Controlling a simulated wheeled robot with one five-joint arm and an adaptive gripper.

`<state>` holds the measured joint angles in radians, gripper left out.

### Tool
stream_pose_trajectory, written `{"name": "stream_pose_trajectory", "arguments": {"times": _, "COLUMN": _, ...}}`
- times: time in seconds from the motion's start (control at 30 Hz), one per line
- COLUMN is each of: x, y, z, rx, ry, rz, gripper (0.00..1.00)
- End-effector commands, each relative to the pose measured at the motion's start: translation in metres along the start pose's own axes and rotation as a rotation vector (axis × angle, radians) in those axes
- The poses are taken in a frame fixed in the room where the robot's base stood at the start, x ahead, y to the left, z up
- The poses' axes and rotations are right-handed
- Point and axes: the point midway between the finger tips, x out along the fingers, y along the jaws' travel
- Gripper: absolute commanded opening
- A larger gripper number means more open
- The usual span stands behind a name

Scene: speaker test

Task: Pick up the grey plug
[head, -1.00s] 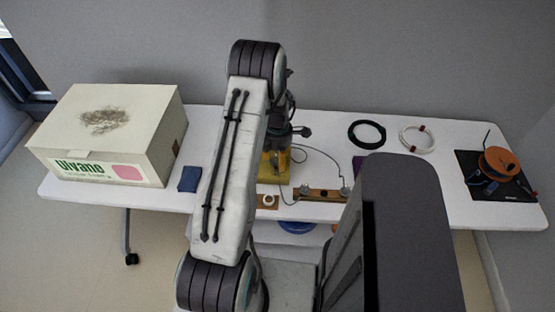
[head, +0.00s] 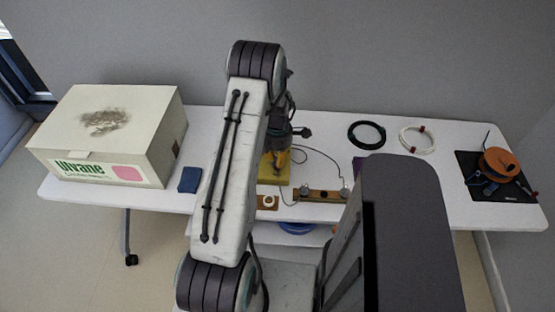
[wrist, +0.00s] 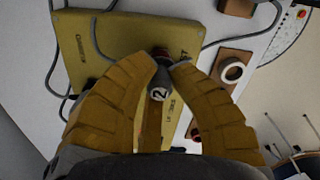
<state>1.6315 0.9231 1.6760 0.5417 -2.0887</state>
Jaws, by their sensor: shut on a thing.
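The plug is partly hidden between the fingers, over a yellow board (wrist: 115,42) with dark lettering. I cannot tell whether the plug touches the board. In the head view, my arm covers much of the middle of the table; the gripper (head: 279,160) shows beside it, above the yellow board (head: 273,180).
A white ring (wrist: 231,71) sits on a brown block beside the yellow board. Grey cables run around the board. On the white table (head: 225,118) are a large box (head: 165,135), a blue item (head: 189,179), two cable coils (head: 367,135) and an orange reel (head: 499,163) on a black mat.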

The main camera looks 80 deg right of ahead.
Motion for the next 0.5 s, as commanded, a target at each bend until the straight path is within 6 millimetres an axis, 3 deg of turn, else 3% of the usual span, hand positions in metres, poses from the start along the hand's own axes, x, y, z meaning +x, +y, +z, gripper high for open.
{"name": "stream_pose_trajectory", "arguments": {"times": 0.27, "x": -0.013, "y": 0.001, "z": 0.0, "rx": 0.0, "ry": -0.001, "rz": 0.002, "gripper": 0.0}}
{"name": "stream_pose_trajectory", "arguments": {"times": 0.47, "x": -0.043, "y": 0.001, "z": 0.001, "rx": 0.0, "ry": -0.003, "rz": 0.005, "gripper": 0.0}}
{"name": "stream_pose_trajectory", "arguments": {"times": 0.5, "x": -0.045, "y": -0.003, "z": 0.011, "rx": 0.006, "ry": -0.002, "rz": 0.004, "gripper": 0.0}}
